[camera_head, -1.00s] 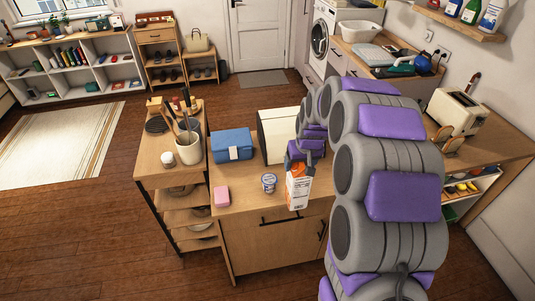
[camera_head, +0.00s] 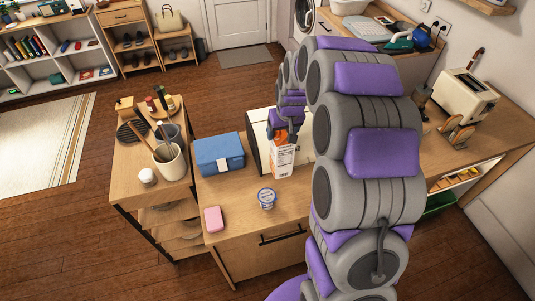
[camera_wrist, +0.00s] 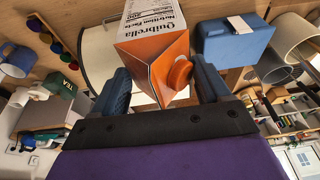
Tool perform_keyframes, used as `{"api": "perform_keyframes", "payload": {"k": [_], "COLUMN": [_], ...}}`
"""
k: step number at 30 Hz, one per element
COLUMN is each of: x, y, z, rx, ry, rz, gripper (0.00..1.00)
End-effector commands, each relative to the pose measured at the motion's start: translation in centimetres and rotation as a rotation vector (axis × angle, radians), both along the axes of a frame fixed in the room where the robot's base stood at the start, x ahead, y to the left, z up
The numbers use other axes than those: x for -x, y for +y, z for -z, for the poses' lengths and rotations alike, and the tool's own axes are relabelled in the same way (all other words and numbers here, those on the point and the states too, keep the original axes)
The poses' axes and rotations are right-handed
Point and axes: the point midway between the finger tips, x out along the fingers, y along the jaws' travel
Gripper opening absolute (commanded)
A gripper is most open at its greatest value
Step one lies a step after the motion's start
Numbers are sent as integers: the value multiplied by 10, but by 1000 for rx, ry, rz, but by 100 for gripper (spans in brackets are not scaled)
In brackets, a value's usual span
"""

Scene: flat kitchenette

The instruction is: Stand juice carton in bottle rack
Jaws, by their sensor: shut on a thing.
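The juice carton (camera_head: 282,160) is white with an orange gabled top and an orange cap. It is upright in front of the white box-like thing on the counter; I cannot tell whether its base touches the counter. My gripper (camera_head: 284,136) is shut on its upper part. In the wrist view, the carton (camera_wrist: 152,48) sits between the two dark fingers of my gripper (camera_wrist: 163,85). I cannot make out a bottle rack in either view.
A blue lunch box (camera_head: 219,154), a yogurt cup (camera_head: 267,198) and a pink block (camera_head: 214,219) are on the counter (camera_head: 240,205). A utensil crock (camera_head: 170,163) stands on the left shelf unit. A toaster (camera_head: 464,97) is at right. The counter's front is mostly bare.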

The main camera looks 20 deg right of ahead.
Motion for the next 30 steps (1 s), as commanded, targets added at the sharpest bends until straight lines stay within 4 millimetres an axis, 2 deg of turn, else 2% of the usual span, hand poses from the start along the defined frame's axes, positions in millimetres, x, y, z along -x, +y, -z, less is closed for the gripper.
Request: {"api": "perform_keyframes", "payload": {"k": [5, 12, 19, 25, 30], "x": [-1, -3, -2, -2, -4], "y": [5, 2, -3, 1, 2], "z": [18, 55, 70, 93, 97], "rx": [6, 1, -2, 1, 4], "ry": [-2, 0, -1, 0, -6], "rz": [-2, -1, 1, -1, -1], "gripper": [0, 0, 0, 0, 0]}}
